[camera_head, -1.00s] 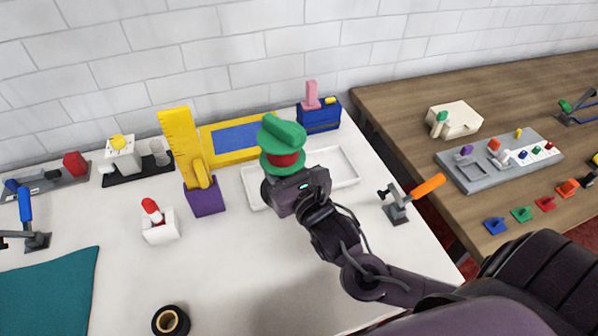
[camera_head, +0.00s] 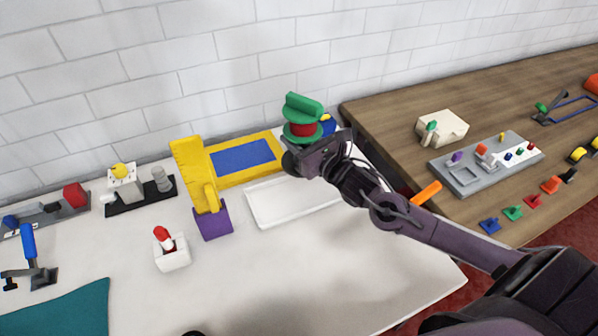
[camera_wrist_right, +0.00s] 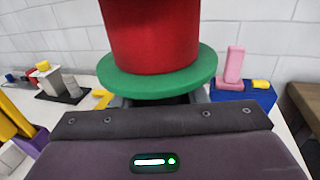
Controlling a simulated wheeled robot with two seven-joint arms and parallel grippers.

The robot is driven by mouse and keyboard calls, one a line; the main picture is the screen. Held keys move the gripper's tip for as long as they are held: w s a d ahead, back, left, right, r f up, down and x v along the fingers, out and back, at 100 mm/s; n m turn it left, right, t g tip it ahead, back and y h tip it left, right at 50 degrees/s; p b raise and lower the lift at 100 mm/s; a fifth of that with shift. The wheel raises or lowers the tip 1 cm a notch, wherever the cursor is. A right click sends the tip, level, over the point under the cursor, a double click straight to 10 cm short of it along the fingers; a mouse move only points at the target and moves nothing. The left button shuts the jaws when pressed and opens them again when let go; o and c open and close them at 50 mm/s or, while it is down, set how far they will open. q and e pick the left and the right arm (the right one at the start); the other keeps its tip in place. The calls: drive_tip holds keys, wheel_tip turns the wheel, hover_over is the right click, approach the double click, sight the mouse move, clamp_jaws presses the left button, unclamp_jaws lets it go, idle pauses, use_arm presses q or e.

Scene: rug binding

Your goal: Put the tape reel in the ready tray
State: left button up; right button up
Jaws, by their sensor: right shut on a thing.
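The tape reel (camera_head: 303,129) has green flanges and a red core. My right gripper (camera_head: 306,148) is shut on it and holds it up above the back part of the white tray. In the right wrist view the reel's red core (camera_wrist_right: 155,35) and green flange (camera_wrist_right: 158,80) rise upright over the gripper; the fingers are mostly hidden beneath the flange. The white rectangular tray (camera_head: 262,217), which looks like the ready tray, lies flat on the white table. Its bare left part shows; its right part is hidden by my right arm. My left gripper is not in view.
A yellow upright on a purple base (camera_head: 214,223) stands left of the tray. A yellow-and-blue board (camera_head: 243,158) lies behind it. A blue box with a pink post (camera_wrist_right: 243,94) is at the back right. An orange handle (camera_head: 427,192) shows beside my arm.

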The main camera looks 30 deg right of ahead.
wheel_tip(320, 180, down, 11)
drive_tip(key=shift+f+p, duration=0.1)
drive_tip(key=shift+p, duration=0.2)
drive_tip(key=o, duration=1.2)
drive_tip(key=shift+f, duration=0.15)
drive_tip(key=shift+c, duration=0.2)
drive_tip(key=shift+s+r, duration=0.15)
drive_tip(key=shift+r, duration=0.05)
drive_tip(key=b+v, duration=0.1)
drive_tip(key=v, duration=0.9)
drive_tip(key=shift+s+f, duration=0.1)
drive_tip(key=shift+v, duration=0.8)
